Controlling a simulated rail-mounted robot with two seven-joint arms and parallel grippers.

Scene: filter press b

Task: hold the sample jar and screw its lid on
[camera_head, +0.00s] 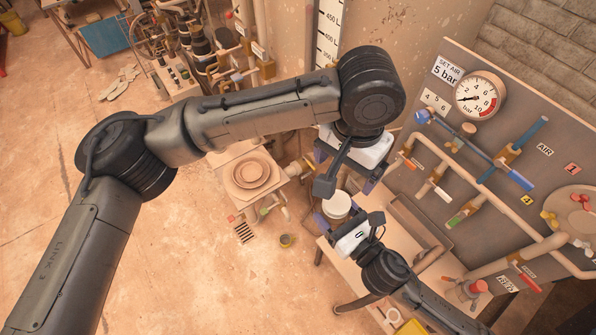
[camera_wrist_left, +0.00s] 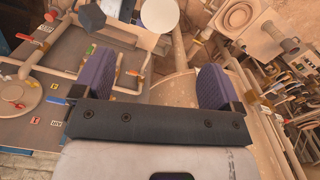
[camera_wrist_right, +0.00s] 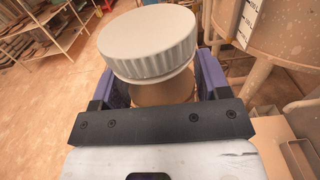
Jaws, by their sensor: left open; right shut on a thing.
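The sample jar (camera_wrist_right: 160,92) is tan, and my right gripper (camera_head: 347,217) is shut on it. In the right wrist view its purple fingers are on either side of the jar. A white lid (camera_wrist_right: 148,42) with a ribbed edge sits on top of the jar; I cannot tell whether it is threaded. The lid shows as a pale disc in the head view (camera_head: 336,205) and at the top of the left wrist view (camera_wrist_left: 159,15). My left gripper (camera_head: 345,172) is open and empty, above and apart from the lid. Its fingers (camera_wrist_left: 155,78) are spread wide.
A panel (camera_head: 470,150) with a pressure gauge (camera_head: 480,96), coloured valves and pipes stands close on the right. A pale bench (camera_head: 350,278) lies below my right gripper. A stand with a round plate (camera_head: 251,172) is to the left. The floor at left is open.

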